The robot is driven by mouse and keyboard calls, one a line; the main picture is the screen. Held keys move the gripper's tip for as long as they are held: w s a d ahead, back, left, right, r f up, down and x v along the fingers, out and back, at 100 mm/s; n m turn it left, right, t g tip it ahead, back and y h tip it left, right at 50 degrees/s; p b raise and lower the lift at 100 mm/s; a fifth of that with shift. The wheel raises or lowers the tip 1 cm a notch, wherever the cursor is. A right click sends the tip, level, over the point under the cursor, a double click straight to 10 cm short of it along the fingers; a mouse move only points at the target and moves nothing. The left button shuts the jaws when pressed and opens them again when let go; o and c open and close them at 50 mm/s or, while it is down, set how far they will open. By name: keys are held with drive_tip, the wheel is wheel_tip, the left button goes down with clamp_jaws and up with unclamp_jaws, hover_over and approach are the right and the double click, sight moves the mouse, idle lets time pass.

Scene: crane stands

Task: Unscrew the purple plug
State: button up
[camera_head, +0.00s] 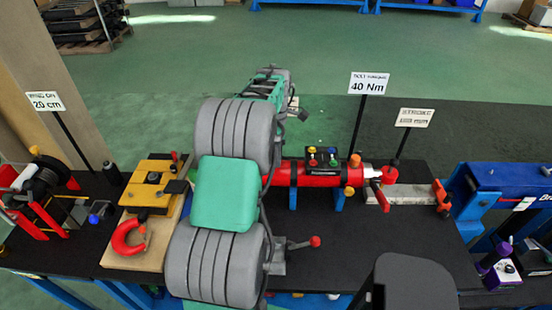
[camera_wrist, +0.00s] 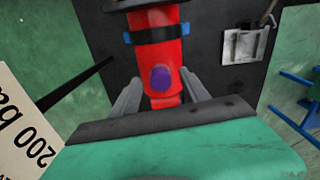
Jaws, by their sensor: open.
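The purple plug (camera_wrist: 160,77) is a small rounded cap near the end of a red cylinder (camera_wrist: 156,35) in the wrist view. My gripper (camera_wrist: 160,75) is open. Its two grey fingers flank the plug in the picture, one on each side, with gaps. I cannot tell how far above the plug they are. A red cylinder (camera_head: 320,173) with black bands and blue supports lies on the black table in the head view, partly behind my arm. I cannot make out the plug or my fingers in that view.
A "200 bar" sign (camera_wrist: 22,120) stands at left in the wrist view. In the head view, a "40 Nm" sign (camera_head: 369,83) stands behind the cylinder.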

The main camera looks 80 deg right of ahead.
drive_tip(key=shift+c, duration=0.7)
drive_tip(key=m, duration=0.3)
drive_tip(key=shift+m, duration=0.4)
drive_tip(key=m, duration=0.4)
drive_tip(key=shift+m, duration=0.3)
drive_tip(key=m, duration=0.4)
drive_tip(key=shift+m+p, duration=0.35)
drive_tip(key=shift+m, duration=0.05)
drive_tip(key=m, duration=1.7)
drive_tip(key=shift+m, duration=0.4)
